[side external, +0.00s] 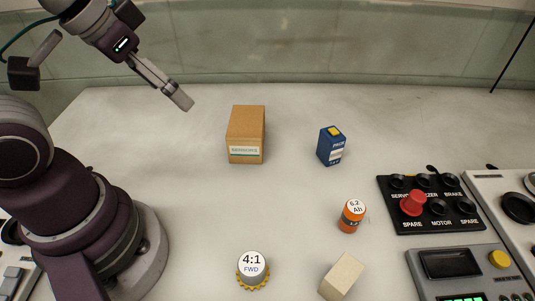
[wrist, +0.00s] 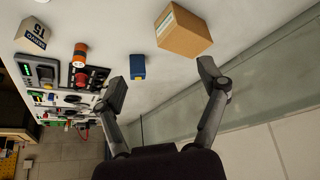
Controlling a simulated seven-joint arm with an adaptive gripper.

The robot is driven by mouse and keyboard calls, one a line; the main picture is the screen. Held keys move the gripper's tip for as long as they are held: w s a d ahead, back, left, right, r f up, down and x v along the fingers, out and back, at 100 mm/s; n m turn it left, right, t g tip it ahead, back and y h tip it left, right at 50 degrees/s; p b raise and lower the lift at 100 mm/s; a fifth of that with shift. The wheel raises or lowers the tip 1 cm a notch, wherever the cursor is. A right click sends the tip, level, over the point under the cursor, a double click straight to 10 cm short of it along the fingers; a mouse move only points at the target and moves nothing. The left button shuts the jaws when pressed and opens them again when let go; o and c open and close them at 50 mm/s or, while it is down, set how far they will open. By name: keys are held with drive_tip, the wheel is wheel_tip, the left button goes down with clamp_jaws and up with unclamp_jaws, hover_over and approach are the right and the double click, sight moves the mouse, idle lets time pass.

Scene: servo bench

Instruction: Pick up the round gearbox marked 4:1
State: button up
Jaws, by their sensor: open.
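The round gearbox (side external: 253,268) stands upright at the front middle of the bench in the side external view. Its white top reads 4:1 FWD, and a yellow toothed rim shows at its base. I do not make it out in the wrist view. My gripper (side external: 183,101) is raised above the bench at the upper left, well away from the gearbox. In the wrist view my gripper (wrist: 163,82) has its two fingers spread apart with nothing between them.
A cardboard box (side external: 246,136), a blue box (side external: 331,146), an orange cylinder (side external: 351,216) and a beige block (side external: 342,275) stand on the bench. A switch panel with a red button (side external: 413,203) is at right. The bench left of the gearbox is clear up to my base.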

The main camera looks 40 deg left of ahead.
drive_tip(key=m+g, duration=0.5)
drive_tip(key=m, duration=1.3)
approach(252, 263)
drive_tip(key=shift+g, duration=0.3)
drive_tip(key=f, duration=1)
drive_tip(key=shift+w+f, duration=0.2)
drive_tip(key=shift+f, duration=0.1)
drive_tip(key=c, duration=1.3)
drive_tip(key=shift+r, duration=0.1)
